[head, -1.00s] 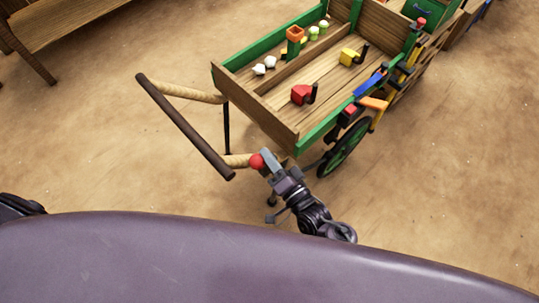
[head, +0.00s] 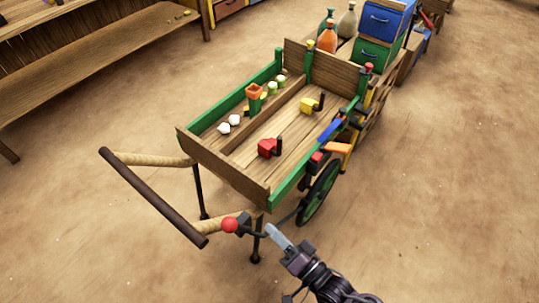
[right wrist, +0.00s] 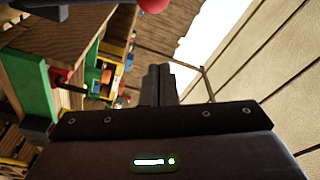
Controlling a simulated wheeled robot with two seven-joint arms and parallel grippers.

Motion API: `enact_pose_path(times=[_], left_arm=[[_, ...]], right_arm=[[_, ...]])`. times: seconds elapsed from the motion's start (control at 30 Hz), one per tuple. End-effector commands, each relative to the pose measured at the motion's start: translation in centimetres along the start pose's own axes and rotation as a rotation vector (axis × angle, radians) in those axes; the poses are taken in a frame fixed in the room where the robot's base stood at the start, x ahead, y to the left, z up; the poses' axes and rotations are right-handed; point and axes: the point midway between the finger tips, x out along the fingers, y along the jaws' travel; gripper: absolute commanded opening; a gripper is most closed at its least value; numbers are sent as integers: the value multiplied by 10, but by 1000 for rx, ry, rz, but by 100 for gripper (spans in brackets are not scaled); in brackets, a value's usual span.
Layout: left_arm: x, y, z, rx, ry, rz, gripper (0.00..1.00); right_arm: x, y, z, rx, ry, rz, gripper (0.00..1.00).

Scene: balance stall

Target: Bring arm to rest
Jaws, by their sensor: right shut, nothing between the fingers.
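My right gripper (head: 274,234) is in the lower middle of the head view, just in front of the cart's near corner. Its closed fingers show in the right wrist view (right wrist: 160,82), with nothing between them. A red ball (head: 229,225) is by the end of the cart's handle, left of my right gripper and apart from its fingertips. The ball also shows at the top of the right wrist view (right wrist: 153,4). My left gripper is out of view.
The wooden cart (head: 225,169) with green edges holds a red item (head: 268,148), a yellow item (head: 308,105) and small pieces. Its handle bar (head: 150,197) juts left. A wooden bench (head: 110,80) stands at upper left. The sandy floor at right is clear.

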Motion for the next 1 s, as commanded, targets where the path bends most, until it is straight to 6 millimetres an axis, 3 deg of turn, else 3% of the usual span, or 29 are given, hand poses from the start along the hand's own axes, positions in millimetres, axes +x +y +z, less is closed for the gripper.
enact_pose_path(times=[0.13,0.27,0.4,0.47,0.6,0.7,0.8,0.9,1.0], left_arm=[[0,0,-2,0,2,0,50],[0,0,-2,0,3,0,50],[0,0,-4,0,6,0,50],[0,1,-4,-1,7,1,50],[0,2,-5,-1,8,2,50],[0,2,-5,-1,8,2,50],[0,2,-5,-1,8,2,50],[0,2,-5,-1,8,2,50],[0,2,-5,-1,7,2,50]], right_arm=[[-9,41,13,-44,-26,108,0],[-36,118,40,-139,-101,320,0],[-89,204,78,-252,-244,576,0],[-118,236,95,-295,-321,679,0],[-198,296,134,-378,-538,903,0],[-258,323,159,-419,-708,1032,0],[-308,336,178,-441,-859,1123,0],[-344,340,190,-451,-970,1176,0],[-364,341,197,-453,-1031,1203,0]])
